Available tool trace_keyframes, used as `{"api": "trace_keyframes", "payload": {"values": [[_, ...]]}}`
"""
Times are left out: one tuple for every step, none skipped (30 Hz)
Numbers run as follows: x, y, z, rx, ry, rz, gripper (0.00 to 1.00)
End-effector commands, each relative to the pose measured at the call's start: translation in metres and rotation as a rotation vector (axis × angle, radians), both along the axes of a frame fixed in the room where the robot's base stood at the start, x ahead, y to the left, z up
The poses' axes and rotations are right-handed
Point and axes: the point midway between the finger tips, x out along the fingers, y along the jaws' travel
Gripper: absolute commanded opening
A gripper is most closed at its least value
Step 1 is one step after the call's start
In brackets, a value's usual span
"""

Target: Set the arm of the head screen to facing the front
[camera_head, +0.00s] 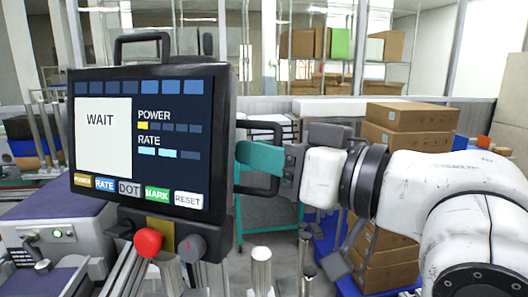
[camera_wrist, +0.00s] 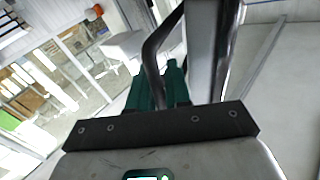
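The head screen (camera_head: 187,112) is a dark panel reading WAIT, POWER and RATE, with a row of coloured keys at its bottom. Its face is seen at a slight angle, with its right side wall visible. It has a black handle on top and a black side handle (camera_head: 277,132) on its right. My gripper (camera_head: 255,158) has teal fingers across the side handle's upright bar. In the wrist view the fingers (camera_wrist: 158,88) lie close on both sides of the handle bar (camera_wrist: 152,52) and look shut on it. The screen's arm is mostly hidden behind the panel.
A red knob (camera_head: 148,242) and a grey knob (camera_head: 191,248) sit under the screen. Metal posts (camera_head: 261,270) stand just below my gripper. A grey machine (camera_head: 58,240) is at the left. Cardboard boxes (camera_head: 412,117) are stacked behind my arm, and a teal cart (camera_head: 268,222) stands behind.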

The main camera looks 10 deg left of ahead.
Motion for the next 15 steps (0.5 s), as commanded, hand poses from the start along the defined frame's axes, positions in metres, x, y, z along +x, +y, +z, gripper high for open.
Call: {"api": "trace_keyframes", "payload": {"values": [[-0.0001,-0.0002,0.0001,0.000,0.000,0.000,0.13],[-0.0001,-0.0002,0.0001,0.000,0.000,0.000,0.10],[-0.0001,-0.0002,0.0001,0.000,0.000,0.000,0.06],[-0.0001,-0.0003,0.0001,0.000,0.000,0.000,0.03],[-0.0001,-0.0003,0.0001,0.000,0.000,0.000,0.00],[-0.0001,-0.0003,0.0002,0.000,0.000,0.000,0.00],[-0.0001,-0.0003,0.0002,0.000,0.000,0.000,0.00],[-0.0001,-0.0003,0.0002,0.000,0.000,0.000,0.00],[-0.0002,-0.0004,0.0002,0.000,0.000,0.000,0.00],[-0.0002,-0.0004,0.0002,0.000,0.000,0.000,0.00],[-0.0002,-0.0004,0.0002,0.000,0.000,0.000,0.00],[-0.0002,-0.0004,0.0002,0.000,0.000,0.000,0.00],[-0.0002,-0.0004,0.0002,0.000,0.000,0.000,0.00],[-0.0002,-0.0004,0.0002,0.000,0.000,0.000,0.00],[-0.0002,-0.0005,0.0002,0.000,0.000,0.000,0.00]]}}
